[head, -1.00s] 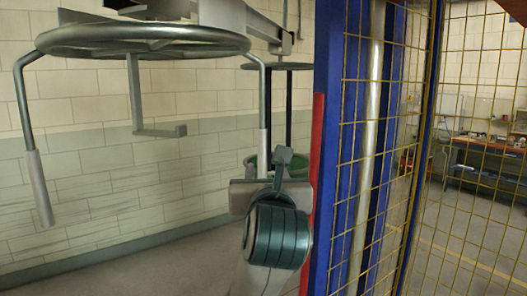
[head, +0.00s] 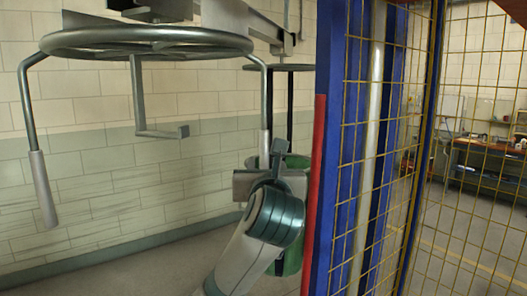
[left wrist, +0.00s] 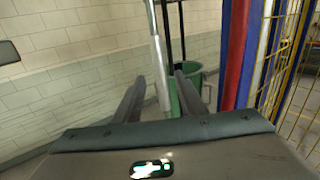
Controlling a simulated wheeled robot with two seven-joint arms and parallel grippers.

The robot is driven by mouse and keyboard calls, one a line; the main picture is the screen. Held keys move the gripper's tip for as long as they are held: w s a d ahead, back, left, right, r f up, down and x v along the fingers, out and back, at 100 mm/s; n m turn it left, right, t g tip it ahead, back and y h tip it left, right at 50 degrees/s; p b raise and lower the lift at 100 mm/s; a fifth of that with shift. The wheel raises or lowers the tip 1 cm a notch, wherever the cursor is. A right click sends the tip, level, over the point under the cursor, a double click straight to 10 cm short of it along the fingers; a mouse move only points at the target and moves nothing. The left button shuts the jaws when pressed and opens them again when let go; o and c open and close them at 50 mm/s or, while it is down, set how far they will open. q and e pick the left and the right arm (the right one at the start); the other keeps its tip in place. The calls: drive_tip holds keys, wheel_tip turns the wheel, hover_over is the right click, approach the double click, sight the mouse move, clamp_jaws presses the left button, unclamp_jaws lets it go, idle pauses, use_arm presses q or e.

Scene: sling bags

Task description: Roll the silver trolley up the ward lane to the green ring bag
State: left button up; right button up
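The silver trolley (head: 150,38) hangs at the upper left in the head view: a metal ring with bent rods ending in pale grips. My left gripper (head: 267,172) is at the lower end of its right-hand rod. In the left wrist view the fingers of my left gripper (left wrist: 158,98) stand apart. The rod's pale grip (left wrist: 159,60) shows between them, with gaps on both sides. The green ring bag (head: 292,258) hangs behind my gripper, partly hidden by it; it also shows in the left wrist view (left wrist: 197,84). My right gripper is out of view.
A blue post (head: 334,150) with a red strip (head: 313,190) and a yellow mesh fence (head: 470,200) stand close to the right of my left gripper. A tiled wall (head: 90,180) runs behind the trolley. A workbench (head: 480,160) stands beyond the fence.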

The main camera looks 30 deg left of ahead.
sight(263, 152)
use_arm(q)
drive_tip(key=p+x, duration=0.4)
drive_tip(key=x, duration=0.8)
drive_tip(key=shift+c, duration=0.6)
clamp_jaws()
